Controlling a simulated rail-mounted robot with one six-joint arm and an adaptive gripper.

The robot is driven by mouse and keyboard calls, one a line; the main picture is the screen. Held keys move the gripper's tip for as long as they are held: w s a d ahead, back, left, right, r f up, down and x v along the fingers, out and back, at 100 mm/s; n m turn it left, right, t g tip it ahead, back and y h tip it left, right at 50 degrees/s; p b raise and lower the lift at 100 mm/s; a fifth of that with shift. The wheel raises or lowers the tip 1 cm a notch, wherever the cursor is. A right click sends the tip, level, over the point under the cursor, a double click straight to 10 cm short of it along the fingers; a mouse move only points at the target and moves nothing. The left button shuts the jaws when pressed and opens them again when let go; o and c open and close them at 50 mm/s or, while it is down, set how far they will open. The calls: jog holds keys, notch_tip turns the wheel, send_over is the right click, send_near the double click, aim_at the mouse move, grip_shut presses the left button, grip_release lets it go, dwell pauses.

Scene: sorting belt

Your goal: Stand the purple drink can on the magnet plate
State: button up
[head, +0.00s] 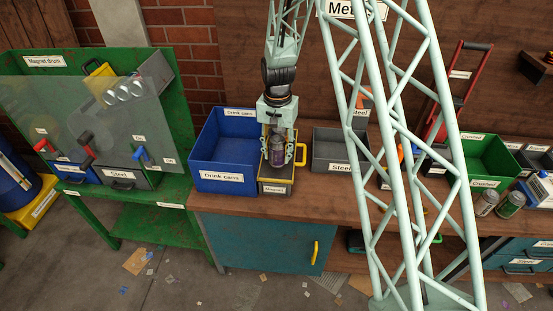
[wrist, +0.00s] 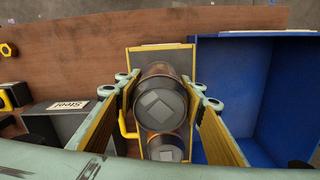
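The purple drink can (head: 277,147) is upright between the fingers of my gripper (head: 282,154). In the wrist view, the grey end of a can (wrist: 160,106) shows between the fingertips (wrist: 160,82), with the pads close against both sides. The magnet plate (head: 274,186), a yellow-edged box labelled Magnet, is directly below the can. Its far edge shows in the wrist view (wrist: 160,48). I cannot tell whether the can's base touches the plate. A second can end (wrist: 166,148) shows beside the first in the wrist view; it is hidden in the head view.
The blue Drink cans bin (head: 222,178) stands close on the left of the plate. The grey Steel bin (head: 338,166) is on the right, across a strip of bare bench. A green Crushed bin (head: 487,160) and two cans (head: 511,204) are farther right.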

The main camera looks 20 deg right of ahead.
aim_at(276, 138)
jog(key=shift+w, duration=0.45)
jog(key=shift+f, duration=1.75)
jog(key=shift+f, duration=0.2)
jog(key=o, duration=0.7)
jog(key=shift+c, duration=0.2)
jog(key=shift+r, duration=0.2)
notch_tip(276, 138, up, 11)
jog(key=shift+r, duration=0.5)
